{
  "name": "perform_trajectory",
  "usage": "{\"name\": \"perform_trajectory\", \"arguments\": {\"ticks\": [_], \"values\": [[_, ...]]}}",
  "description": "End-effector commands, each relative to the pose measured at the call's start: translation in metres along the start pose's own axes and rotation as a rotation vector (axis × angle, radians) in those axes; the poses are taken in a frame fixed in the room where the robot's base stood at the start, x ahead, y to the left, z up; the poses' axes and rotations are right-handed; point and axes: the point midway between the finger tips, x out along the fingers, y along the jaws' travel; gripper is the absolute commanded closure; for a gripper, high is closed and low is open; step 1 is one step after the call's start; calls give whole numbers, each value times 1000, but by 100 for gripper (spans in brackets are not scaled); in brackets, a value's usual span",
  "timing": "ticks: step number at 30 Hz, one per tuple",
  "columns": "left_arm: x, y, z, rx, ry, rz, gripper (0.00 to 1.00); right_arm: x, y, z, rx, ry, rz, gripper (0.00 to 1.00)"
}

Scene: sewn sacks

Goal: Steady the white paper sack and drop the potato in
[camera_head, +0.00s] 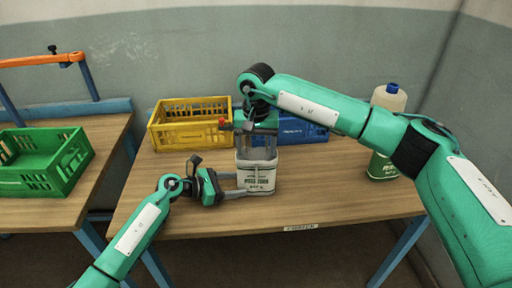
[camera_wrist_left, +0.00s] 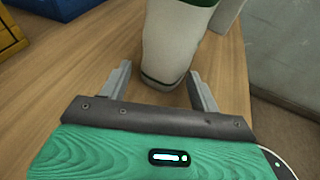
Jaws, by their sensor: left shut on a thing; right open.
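The white paper sack (camera_head: 256,178) stands upright near the front of the wooden table, its mouth open upward and dark print on its front. My left gripper (camera_head: 236,186) reaches in from the left and is shut on the sack low on its side. In the left wrist view its two fingers (camera_wrist_left: 160,88) stand apart, with a pale upright body with a dark lower edge between and beyond them. My right gripper (camera_head: 257,143) is open and points down right above the sack's mouth. I see no potato; the inside of the sack is mostly hidden.
A yellow crate (camera_head: 160,137) and a blue crate (camera_head: 305,131) stand behind the sack. A white and green bottle with a blue cap (camera_head: 392,88) stands at the right, partly behind my right arm. A green crate (camera_head: 40,183) sits on a separate table at the left.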

Motion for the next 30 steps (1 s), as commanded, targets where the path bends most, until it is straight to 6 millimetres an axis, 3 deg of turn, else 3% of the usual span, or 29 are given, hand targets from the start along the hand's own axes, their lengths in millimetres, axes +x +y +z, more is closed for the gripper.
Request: {"name": "perform_trajectory", "arguments": {"ticks": [16, 21, 30], "values": [[0, 0, 0, 0, 0, 0, 46, -101, -1, -1, 0, 3, -1, 29], [0, 0, 0, 0, 0, 0, 46, -114, 0, 0, 0, 0, -1, 29], [0, 0, 0, 0, 0, 0, 46, -116, 0, 0, 0, 0, -1, 29]]}}
